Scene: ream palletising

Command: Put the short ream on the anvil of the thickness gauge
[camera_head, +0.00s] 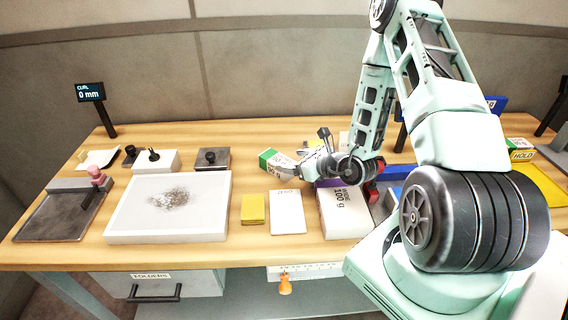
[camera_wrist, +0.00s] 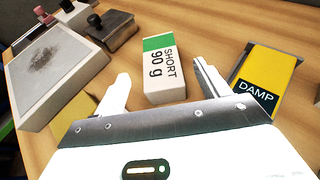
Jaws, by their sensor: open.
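The short ream (camera_wrist: 165,75) is a white block with a green end band, marked SHORT 90 g. It lies flat on the table in the wrist view, and its green end (camera_head: 268,157) shows in the head view. My gripper (camera_wrist: 162,71) is open, with one finger on each side of the ream's near part and a gap on both sides. In the head view my gripper (camera_head: 292,160) partly covers the ream. I cannot tell whether the fingers are at its height. I cannot make out the thickness gauge or its anvil for certain; my arm hides part of the table.
A white slab (camera_head: 125,220) and a grey plate with a pink knob (camera_head: 50,220) are on the left. A yellow pad (camera_head: 254,208), a white pack (camera_head: 288,212) and a 100 g ream (camera_head: 340,217) line the front.

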